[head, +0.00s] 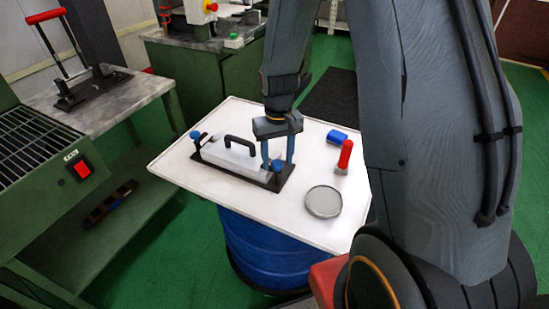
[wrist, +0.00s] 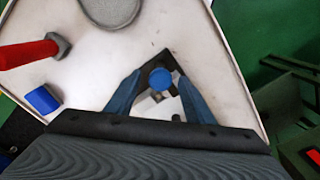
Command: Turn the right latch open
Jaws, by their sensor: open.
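The mould (head: 228,156) is a pale block with a black handle on a black base plate, lying on the white table. The right latch's round blue knob (head: 277,165) is at the near right end of the mould; it also shows in the wrist view (wrist: 160,78). The left latch's blue knob (head: 195,135) is at the far left end. My gripper (head: 278,163) points down over the right end, open. In the wrist view its fingers (wrist: 159,76) are on either side of the right knob, with gaps visible. Contact cannot be told.
On the table (head: 307,235), right of the mould, are a round grey dish (head: 323,202), a red-handled tool (head: 345,156) and a blue block (head: 337,137). A green bench with a red switch (head: 80,168) stands at the left. The table's front edge is clear.

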